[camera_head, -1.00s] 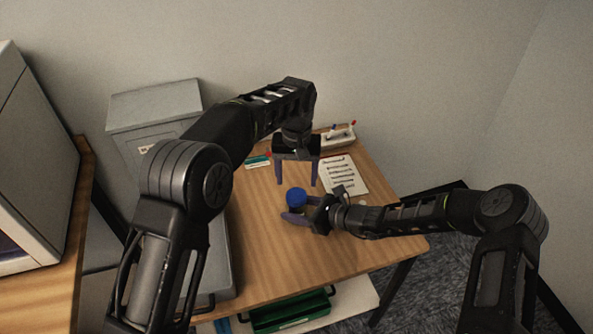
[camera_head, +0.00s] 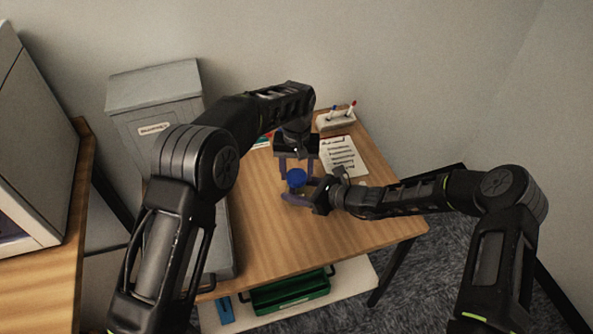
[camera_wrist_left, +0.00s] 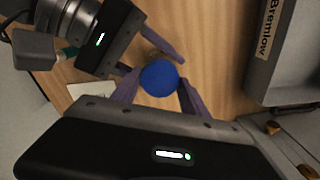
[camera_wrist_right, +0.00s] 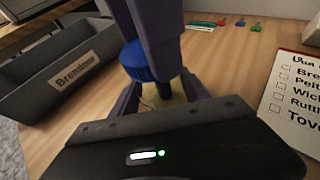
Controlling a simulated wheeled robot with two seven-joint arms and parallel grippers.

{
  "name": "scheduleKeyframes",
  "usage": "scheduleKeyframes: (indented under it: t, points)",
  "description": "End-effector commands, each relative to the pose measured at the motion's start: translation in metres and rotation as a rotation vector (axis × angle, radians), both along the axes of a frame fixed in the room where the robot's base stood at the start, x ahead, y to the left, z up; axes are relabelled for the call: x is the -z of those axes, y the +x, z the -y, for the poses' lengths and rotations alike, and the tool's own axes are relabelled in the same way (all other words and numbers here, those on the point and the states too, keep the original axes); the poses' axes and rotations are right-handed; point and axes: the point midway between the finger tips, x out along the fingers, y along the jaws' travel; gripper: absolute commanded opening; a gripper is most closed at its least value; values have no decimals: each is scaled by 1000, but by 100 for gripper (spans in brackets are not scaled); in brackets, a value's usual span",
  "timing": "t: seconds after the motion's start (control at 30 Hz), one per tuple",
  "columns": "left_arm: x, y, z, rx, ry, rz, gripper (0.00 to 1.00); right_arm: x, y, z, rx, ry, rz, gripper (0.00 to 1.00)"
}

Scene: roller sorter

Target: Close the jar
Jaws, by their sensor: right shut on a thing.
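A jar with a round blue lid (camera_head: 296,178) on top is on the wooden desk. Its body (camera_wrist_right: 150,96) is mostly hidden by fingers, with a pale yellowish part showing in the right wrist view. My right gripper (camera_head: 296,191) reaches in from the right, low, and is shut on the jar's body. My left gripper (camera_head: 297,172) points down from above, with its fingers on either side of the lid. In the left wrist view the lid (camera_wrist_left: 159,78) lies between the left fingers, which are open and very close to its rim; contact is unclear.
A checklist (camera_head: 343,156) and a pen holder (camera_head: 337,119) are at the desk's back right. A grey labelled tray (camera_wrist_right: 70,65) is at the desk's left, and a grey box (camera_head: 158,100) stands behind it. A green crate (camera_head: 290,291) is on the shelf below. The front desk surface is clear.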

Motion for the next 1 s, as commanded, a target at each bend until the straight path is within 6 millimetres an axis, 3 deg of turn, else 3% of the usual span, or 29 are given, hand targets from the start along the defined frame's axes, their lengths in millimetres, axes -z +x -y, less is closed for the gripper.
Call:
scheduleKeyframes:
  t: [0.6,0.8,0.83,1.0]
  points:
    - [0,0,0,0,0,0,1,0,0,0,0,0,0,0]
    - [0,0,0,7,0,0,1,0,0,0,0,0,0,0]
    - [0,0,0,7,0,0,52,0,0,0,0,0,0,0]
    - [0,0,0,7,0,0,66,0,0,0,0,0,0,0]
